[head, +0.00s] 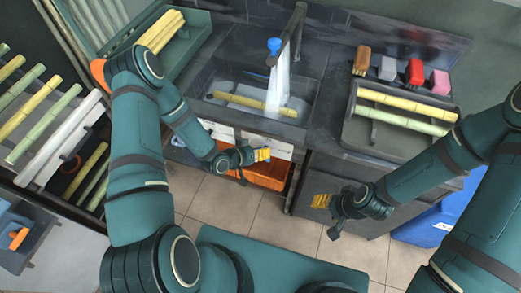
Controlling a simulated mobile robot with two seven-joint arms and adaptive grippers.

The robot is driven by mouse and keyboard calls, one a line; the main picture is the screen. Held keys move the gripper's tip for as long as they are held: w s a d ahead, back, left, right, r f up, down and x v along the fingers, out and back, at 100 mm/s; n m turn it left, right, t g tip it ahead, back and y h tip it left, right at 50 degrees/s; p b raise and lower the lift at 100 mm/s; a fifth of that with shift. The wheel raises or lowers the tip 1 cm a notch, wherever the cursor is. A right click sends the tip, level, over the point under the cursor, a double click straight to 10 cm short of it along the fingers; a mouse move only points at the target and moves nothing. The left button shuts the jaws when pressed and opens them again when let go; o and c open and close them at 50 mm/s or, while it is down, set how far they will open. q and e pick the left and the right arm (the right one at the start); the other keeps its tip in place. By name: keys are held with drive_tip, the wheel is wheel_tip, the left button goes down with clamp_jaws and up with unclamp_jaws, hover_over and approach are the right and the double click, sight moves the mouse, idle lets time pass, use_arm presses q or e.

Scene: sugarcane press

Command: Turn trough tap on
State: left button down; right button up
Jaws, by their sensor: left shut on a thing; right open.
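The dark trough tap (296,35) stands at the back of the sink, with a blue knob (274,45) on it. A white stream of water (279,80) falls from the tap into the trough (213,95). A yellow cane stalk (252,103) lies in the trough, partly behind the water. My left gripper (262,155) is in front of and below the trough, apart from the tap. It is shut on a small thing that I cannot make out. My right gripper (327,215) is open and empty, lower and further right, over the floor.
A tray (347,135) with cane stalks is right of the sink. Behind it are a brown brush (362,60) and grey, red and pink blocks. A green holder (195,60) with stalks is at left. An orange crate (268,177) is under the sink, a blue bin (425,225) at right.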

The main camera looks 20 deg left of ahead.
use_arm(q)
drive_tip(key=shift+d+r+m+y, duration=0.1)
drive_tip(key=shift+m+y, duration=0.2)
drive_tip(key=shift+y, duration=0.1)
idle(0.4)
drive_tip(key=c, duration=0.9)
unclamp_jaws()
drive_tip(key=shift+w, duration=0.1)
drive_tip(key=shift+o, duration=0.2)
drive_tip(key=v, duration=1.2)
drive_tip(key=shift+d, duration=0.1)
